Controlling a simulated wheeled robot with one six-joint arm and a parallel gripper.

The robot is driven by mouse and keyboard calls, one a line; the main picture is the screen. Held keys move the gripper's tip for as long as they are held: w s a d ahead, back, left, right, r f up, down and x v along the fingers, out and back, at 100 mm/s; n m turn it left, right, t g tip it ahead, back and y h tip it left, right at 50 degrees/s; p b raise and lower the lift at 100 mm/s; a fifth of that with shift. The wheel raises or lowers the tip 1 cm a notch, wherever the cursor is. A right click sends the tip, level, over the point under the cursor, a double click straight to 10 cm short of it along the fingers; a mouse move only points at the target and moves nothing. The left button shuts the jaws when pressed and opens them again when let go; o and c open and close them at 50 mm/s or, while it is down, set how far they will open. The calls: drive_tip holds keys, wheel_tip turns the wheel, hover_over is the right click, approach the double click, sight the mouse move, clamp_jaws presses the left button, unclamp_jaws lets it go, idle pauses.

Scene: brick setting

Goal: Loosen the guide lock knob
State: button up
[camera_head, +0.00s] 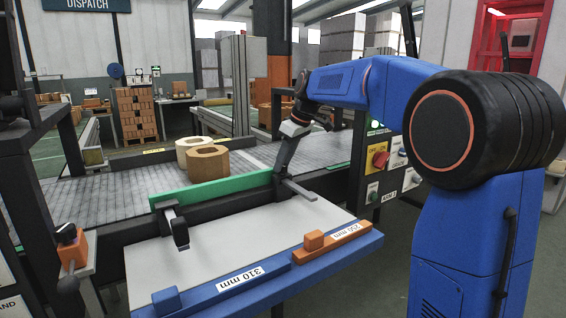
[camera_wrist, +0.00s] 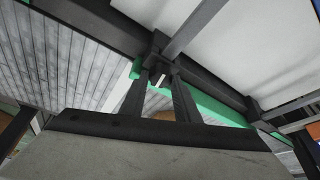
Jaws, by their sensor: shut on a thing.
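The green guide rail (camera_head: 222,188) runs along the near side of the roller conveyor. My gripper (camera_head: 279,171) reaches down at the rail's right end, and its fingertips also show in the wrist view (camera_wrist: 161,66). They are shut on a small dark knob (camera_wrist: 160,42) beside a grey rod (camera_wrist: 195,25); in the head view my gripper mostly hides this knob. At the rail's left end a second bracket carries a black part (camera_head: 180,232) on a rod. Whether the held knob has turned cannot be told.
A pale panel in front holds a blue "310 mm" bar (camera_head: 240,281) and an orange "250 mm" bar (camera_head: 335,246). Round tan pieces (camera_head: 208,161) stand on the conveyor (camera_head: 120,196). A control panel with a red switch (camera_head: 377,156) is close right of my gripper.

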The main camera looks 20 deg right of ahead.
drive_tip(key=shift+w+n+g+y, duration=0.1)
drive_tip(key=shift+n+g+y, duration=0.45)
drive_tip(key=shift+n, duration=1.45)
drive_tip(key=shift+d+g, duration=0.1)
drive_tip(key=shift+g, duration=0.15)
drive_tip(key=o, duration=1.1)
drive_tip(key=shift+c, duration=0.2)
